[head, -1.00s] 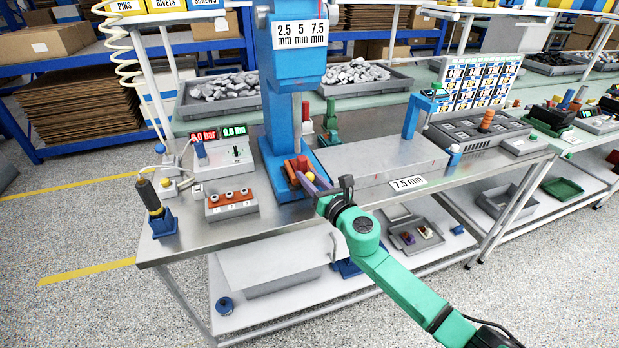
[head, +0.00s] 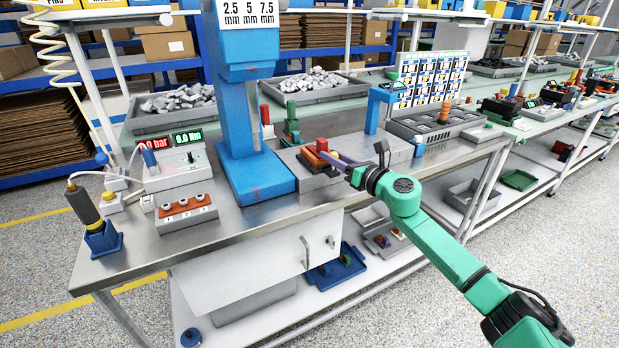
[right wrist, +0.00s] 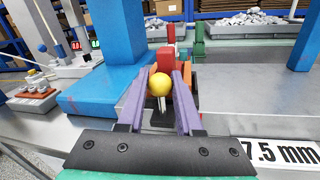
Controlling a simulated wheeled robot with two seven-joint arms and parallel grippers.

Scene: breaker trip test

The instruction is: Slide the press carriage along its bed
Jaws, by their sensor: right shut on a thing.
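The press carriage (head: 314,156), an orange and dark block with a red upright part, sits on the grey bed (head: 388,147), just right of the blue press base (head: 258,182). Its yellow knob (right wrist: 160,84) shows in the right wrist view between the purple fingers. My right gripper (head: 336,160) is shut on this knob from the front right. The fingers hide part of the carriage. The 7.5 mm label (right wrist: 282,152) shows on the bed's front in the right wrist view. My left gripper is out of view.
The blue press column (head: 236,105) stands left of the carriage. A blue post (head: 374,108) rises behind the bed. A box with several knobs (head: 186,210) and a blue holder (head: 103,238) stand at the table's left.

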